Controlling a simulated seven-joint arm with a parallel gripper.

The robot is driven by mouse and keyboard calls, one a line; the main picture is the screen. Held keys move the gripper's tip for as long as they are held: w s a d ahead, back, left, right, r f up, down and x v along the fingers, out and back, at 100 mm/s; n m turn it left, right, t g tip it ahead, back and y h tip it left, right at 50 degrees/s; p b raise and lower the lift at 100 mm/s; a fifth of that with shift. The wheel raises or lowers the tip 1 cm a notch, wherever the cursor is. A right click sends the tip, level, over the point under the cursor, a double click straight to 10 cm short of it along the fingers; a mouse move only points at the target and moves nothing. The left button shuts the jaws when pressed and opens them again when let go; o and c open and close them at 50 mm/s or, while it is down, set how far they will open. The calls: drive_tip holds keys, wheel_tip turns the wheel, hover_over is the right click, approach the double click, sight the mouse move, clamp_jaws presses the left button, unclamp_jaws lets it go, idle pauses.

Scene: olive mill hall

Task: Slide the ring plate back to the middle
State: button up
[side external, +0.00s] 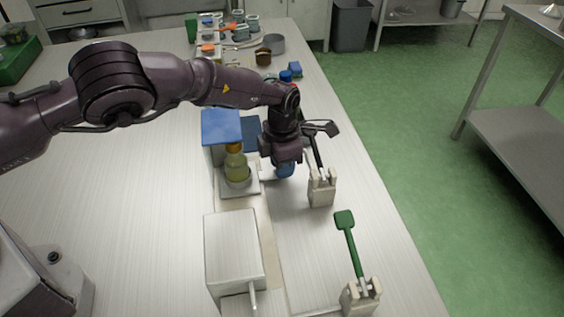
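A pale grey plate (251,190) sits on a light strip along the table, with a flask of yellow-green liquid (236,165) standing upright on it. It looks like the ring plate, but I cannot make out a ring clearly. My gripper (282,160) points down just to the right of the flask, close to the plate's right side. A blue-topped block (221,126) stands behind the flask.
A beige holder (322,188) with a dark-handled tool stands right of my gripper. A green paddle (345,220) rises from another holder (361,297) in front. A white box (233,250) with a lever stands nearer.

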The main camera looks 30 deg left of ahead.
clamp_jaws()
drive_tip(key=s+d, duration=0.8)
drive_tip(key=shift+s+d, duration=0.3)
drive_tip(key=o, duration=0.8)
unclamp_jaws()
wheel_tip(320, 180, up, 13)
